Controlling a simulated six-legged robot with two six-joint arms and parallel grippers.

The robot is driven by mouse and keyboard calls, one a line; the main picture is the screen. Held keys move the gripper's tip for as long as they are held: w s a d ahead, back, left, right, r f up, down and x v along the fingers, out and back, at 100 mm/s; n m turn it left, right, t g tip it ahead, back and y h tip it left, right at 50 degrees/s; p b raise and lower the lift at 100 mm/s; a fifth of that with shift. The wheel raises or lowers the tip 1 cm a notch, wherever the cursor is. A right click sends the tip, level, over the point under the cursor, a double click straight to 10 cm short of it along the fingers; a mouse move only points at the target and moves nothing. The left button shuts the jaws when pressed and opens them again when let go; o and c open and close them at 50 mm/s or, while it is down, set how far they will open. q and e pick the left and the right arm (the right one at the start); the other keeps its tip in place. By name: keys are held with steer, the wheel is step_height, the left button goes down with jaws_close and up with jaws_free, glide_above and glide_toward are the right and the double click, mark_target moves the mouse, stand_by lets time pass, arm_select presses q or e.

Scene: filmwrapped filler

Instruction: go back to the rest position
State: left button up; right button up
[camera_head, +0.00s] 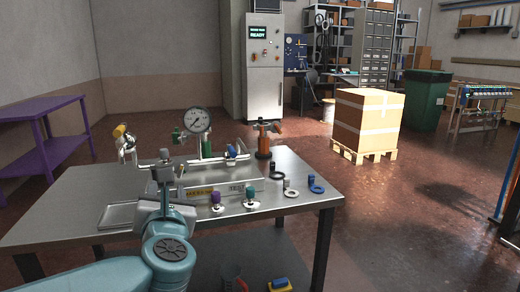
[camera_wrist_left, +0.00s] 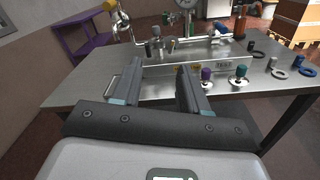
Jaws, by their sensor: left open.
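My left gripper (camera_head: 165,160) is over the left half of the steel table (camera_head: 285,212), in front of the filling rig. In the left wrist view, the two fingers of my left gripper (camera_wrist_left: 159,66) are apart with nothing between them. The rig has a round gauge (camera_head: 197,120), pipes and a pale labelled block (camera_head: 225,190). Part of the rig is hidden behind my left arm in the head view. My right gripper does not show.
An orange-bodied device (camera_head: 263,140) stands at the back. A purple table (camera_head: 45,130) is left; a boxed pallet (camera_head: 366,122) is right.

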arm_select(q)
steer(key=w+a+f+m+g+p, duration=0.4)
steer(key=f+p, duration=0.3)
steer(key=p, duration=0.5)
steer(key=s+f+m+g+h+p, duration=0.2)
steer(key=s+f+m+p, duration=0.2)
steer(key=f+p, duration=0.25)
steer(key=s+f+m+g+h+p, duration=0.1)
steer(key=s+f+m+g+p, duration=0.3)
steer(key=f, duration=0.4)
steer(key=s+d+f+m+g+h+p, duration=0.1)
steer(key=s+d+f+m+g+h, duration=0.1)
steer(key=s+m, duration=0.5)
steer(key=s+d+f+m+g+h+p, duration=0.1)
steer(key=s+d+f+m+g+h, duration=0.1)
steer(key=s+m, duration=0.5)
steer(key=s+d+f+m+g+h+p, duration=0.2)
steer(key=s+d+f+m, duration=0.1)
steer(key=s+d+m, duration=0.3)
steer(key=s+m, duration=0.2)
steer(key=s, duration=0.2)
steer(key=shift+s+f+g+h, duration=0.2)
steer(key=shift+f+g+h, duration=0.1)
steer(key=shift+c, duration=0.2)
